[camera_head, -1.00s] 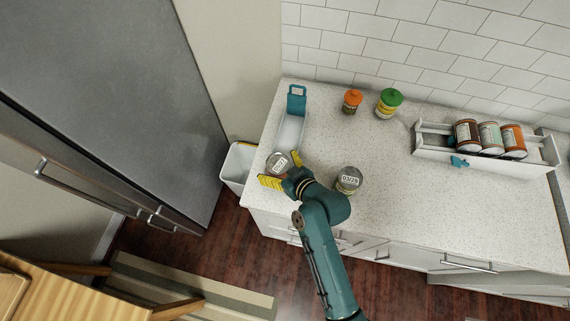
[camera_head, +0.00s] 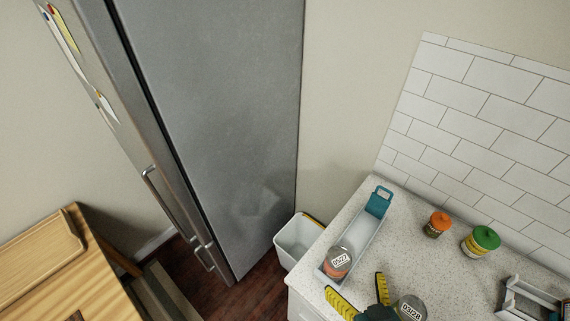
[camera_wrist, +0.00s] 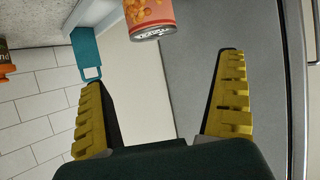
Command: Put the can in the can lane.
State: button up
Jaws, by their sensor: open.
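A can (camera_head: 338,263) with an orange-red label and a date sticker on its lid stands in the near end of a narrow white lane (camera_head: 353,246) with a teal back end (camera_head: 378,201). The wrist view shows the can (camera_wrist: 151,16) at the top, partly cut off, with the teal end (camera_wrist: 87,53) to its left. My gripper (camera_head: 359,288) is open and empty just in front of the can, with its yellow fingers spread. The wrist view shows both fingers (camera_wrist: 161,72) apart with nothing between them. A second can (camera_head: 411,307) with a date sticker stands to its right.
An orange-lidded jar (camera_head: 438,224) and a green-lidded jar (camera_head: 481,241) stand towards the back. A white rack (camera_head: 530,302) is cut off at right. A white bin (camera_head: 298,240) sits between the counter and the grey fridge (camera_head: 225,120).

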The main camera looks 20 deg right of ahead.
jog(key=w+a+r+n+t, duration=0.15)
jog(key=w+r, duration=0.25)
jog(key=r, duration=0.4)
jog(key=w+a+r+t, duration=0.25)
jog(key=w+r, duration=0.25)
jog(key=r, duration=0.3)
jog(key=a+r+t, duration=0.2)
jog(key=a+r, duration=0.2)
jog(key=r, duration=0.4)
jog(key=a+r+t+y, duration=0.1)
jog(key=a+r, duration=0.3)
jog(key=r, duration=0.4)
jog(key=s+a+r+t+y, duration=0.1)
jog(key=a+r+t, duration=0.1)
jog(key=a+r, duration=0.3)
notch_tip(320, 180, up, 4)
jog(key=shift+f+t, duration=0.2)
jog(key=shift+t, duration=0.1)
